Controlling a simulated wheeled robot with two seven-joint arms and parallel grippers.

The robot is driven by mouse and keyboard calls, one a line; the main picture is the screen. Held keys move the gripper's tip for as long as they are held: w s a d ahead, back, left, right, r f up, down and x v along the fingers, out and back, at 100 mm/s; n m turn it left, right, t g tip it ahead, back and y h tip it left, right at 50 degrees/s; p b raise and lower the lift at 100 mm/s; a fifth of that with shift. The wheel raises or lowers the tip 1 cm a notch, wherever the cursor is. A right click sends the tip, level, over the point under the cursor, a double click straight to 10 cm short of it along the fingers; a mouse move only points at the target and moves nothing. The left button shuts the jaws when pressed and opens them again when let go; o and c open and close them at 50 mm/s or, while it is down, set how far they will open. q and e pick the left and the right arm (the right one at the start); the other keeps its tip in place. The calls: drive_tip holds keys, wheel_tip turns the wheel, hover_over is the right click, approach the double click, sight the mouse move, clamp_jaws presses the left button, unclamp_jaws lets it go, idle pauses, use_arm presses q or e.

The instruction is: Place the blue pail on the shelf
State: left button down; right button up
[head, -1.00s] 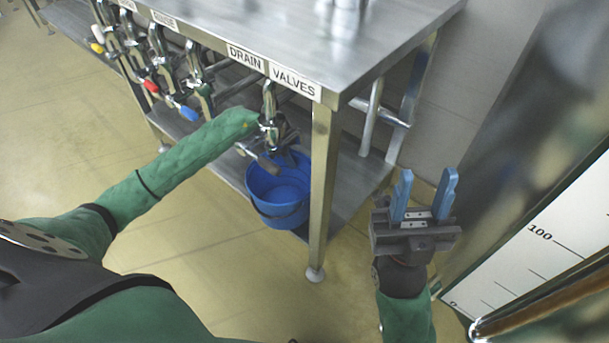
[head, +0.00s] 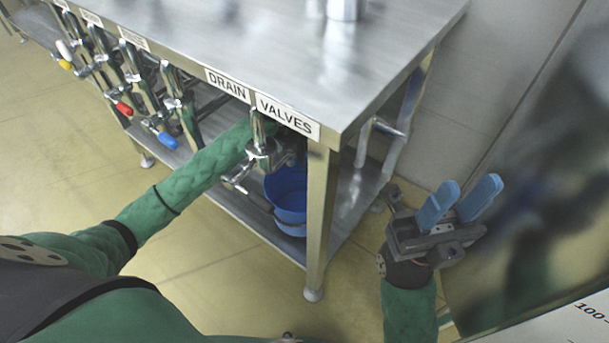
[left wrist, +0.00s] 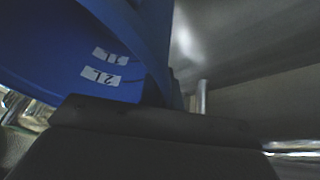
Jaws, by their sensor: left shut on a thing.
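The blue pail (head: 288,190) is under the steel table, over the lower shelf (head: 345,215), partly hidden by the front table leg and the drain valve. I cannot tell whether it rests on the shelf. My left gripper (head: 288,152) is mostly hidden behind the valve, at the pail's upper part. In the left wrist view the pail (left wrist: 120,55), with its white volume labels, is close against the dark gripper body; my left gripper is shut on it. My right gripper (head: 468,194) is open and empty, right of the table.
Several valves, including the drain valve (head: 260,150), line the table's front edge. The table leg (head: 320,220) stands right in front of the pail. A shiny panel (head: 545,190) is close to my right gripper. The floor (head: 220,270) in front is clear.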

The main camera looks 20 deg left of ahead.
use_arm(q)
wheel_tip(320, 180, down, 4)
drive_tip(key=shift+f+b, duration=0.1)
drive_tip(key=shift+b, duration=0.45)
drive_tip(key=c, duration=1.6)
unclamp_jaws()
drive_tip(key=p+v, duration=0.2)
drive_tip(key=v, duration=0.5)
drive_tip(key=shift+s+a+r, duration=0.1)
drive_tip(key=shift+r, duration=0.25)
